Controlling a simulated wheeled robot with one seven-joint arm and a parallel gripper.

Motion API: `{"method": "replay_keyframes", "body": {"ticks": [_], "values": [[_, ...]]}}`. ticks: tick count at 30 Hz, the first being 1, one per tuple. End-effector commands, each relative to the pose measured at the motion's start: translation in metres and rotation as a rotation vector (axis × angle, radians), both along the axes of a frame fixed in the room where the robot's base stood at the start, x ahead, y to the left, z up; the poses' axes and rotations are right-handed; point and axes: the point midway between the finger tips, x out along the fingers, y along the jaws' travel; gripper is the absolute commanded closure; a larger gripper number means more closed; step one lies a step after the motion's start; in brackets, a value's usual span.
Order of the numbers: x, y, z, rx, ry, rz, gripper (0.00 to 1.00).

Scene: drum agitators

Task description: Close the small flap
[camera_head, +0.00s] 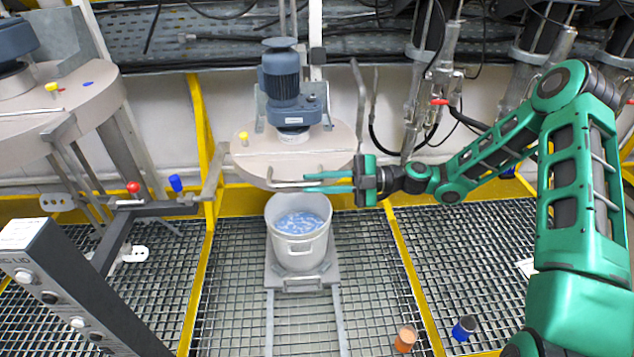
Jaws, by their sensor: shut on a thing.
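My gripper (308,182) reaches in from the right, its two green fingers pointing left at the front edge of the beige agitator lid (262,158). The fingers are closed about a thin grey bar handle (282,184) on that edge. A small flap cannot be clearly told apart from the lid; a yellow knob (243,135) stands on the lid's left part. A blue-grey motor (283,85) sits on top of the lid. The lid is above a light grey drum (298,248) holding blue-and-white contents.
A control post (75,285) and dark rail stand at left. A second agitator lid (60,105) is at upper left. Yellow frame bars edge the grating floor (240,290). An orange cup (405,338) and a blue cup (464,327) stand at lower right.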

Motion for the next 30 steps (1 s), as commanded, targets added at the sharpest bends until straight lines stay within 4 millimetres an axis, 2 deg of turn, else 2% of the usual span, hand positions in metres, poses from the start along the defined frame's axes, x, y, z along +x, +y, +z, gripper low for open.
{"method": "replay_keyframes", "body": {"ticks": [1,10,14,17,24,30], "values": [[0.001,-0.002,-0.009,-0.017,0.012,-0.005,0.82],[0.001,-0.003,-0.008,-0.017,0.011,-0.007,0.82],[0.003,-0.01,-0.008,-0.017,0.011,-0.009,0.82],[0.003,-0.023,-0.008,-0.017,0.011,-0.009,0.82],[0.006,-0.069,-0.008,-0.016,0.01,-0.011,0.82],[0.007,-0.097,-0.006,-0.011,0.009,-0.006,0.82]]}}
